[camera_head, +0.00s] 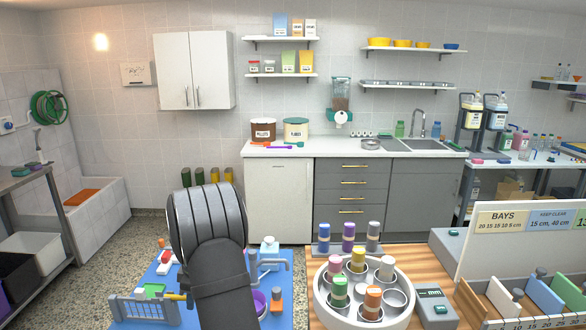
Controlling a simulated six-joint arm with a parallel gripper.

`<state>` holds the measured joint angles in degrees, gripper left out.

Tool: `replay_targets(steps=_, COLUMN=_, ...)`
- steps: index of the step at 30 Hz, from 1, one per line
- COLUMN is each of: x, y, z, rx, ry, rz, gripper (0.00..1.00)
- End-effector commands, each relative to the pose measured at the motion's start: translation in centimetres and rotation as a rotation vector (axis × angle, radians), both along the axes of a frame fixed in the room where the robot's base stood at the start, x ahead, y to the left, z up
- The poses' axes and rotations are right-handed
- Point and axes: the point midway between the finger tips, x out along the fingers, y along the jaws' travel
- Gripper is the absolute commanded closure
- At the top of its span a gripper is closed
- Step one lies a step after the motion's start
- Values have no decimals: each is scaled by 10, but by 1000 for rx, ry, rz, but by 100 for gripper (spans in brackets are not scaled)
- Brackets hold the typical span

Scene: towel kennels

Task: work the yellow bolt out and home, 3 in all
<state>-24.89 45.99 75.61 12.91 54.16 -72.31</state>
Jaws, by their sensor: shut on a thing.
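The yellow bolt (175,296) shows as a short yellow bar at the right end of a small grey barred gate (146,308), on the blue board at the lower left. My gripper (189,298) is mostly hidden behind my dark arm. Only a small dark part of it shows, right at the bolt's right end, and it is shut on the bolt. The bolt's right part is hidden, so I cannot tell how far it is drawn.
The blue board (160,270) also carries a red-and-white item (167,258), a grey tap-like fixture (270,262) and a purple bowl (260,301). Right of it, a round white tray (322,302) holds several coloured cylinders. A divided bay box (500,300) stands at the far right.

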Motion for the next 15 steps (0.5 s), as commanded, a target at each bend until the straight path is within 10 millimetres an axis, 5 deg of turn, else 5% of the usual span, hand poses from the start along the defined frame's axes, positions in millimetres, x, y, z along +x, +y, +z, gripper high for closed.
replay_targets(steps=15, x=1, y=7, z=0, rx=-2, ry=0, rz=0, gripper=86)
